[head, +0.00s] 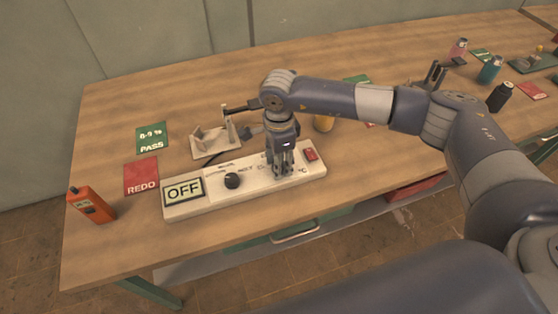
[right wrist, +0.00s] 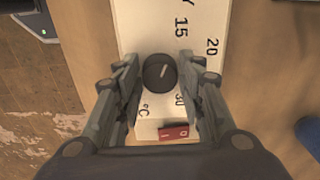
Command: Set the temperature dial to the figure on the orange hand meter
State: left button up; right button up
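The orange hand meter (head: 92,205) stands at the table's left front; its small reading is too blurred to tell. The white control panel (head: 205,197) lies near the front edge, with a display (head: 184,191) reading OFF and a black knob (head: 232,181). My right gripper (head: 283,175) points down over the panel's right part. In the right wrist view, the round black temperature dial (right wrist: 160,73) sits between the fingers, which are open with gaps on both sides. Its white mark points up and right, between 15 and 20. My left gripper is not in view.
A red switch (head: 311,154) is at the panel's right end, close to my gripper. A green PASS card (head: 152,138), a red REDO card (head: 141,176) and a pale stand (head: 212,141) lie behind the panel. Several containers stand at the far right.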

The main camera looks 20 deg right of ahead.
jog(key=shift+o, duration=0.6)
notch_tip(320, 180, up, 12)
dwell(0.5)
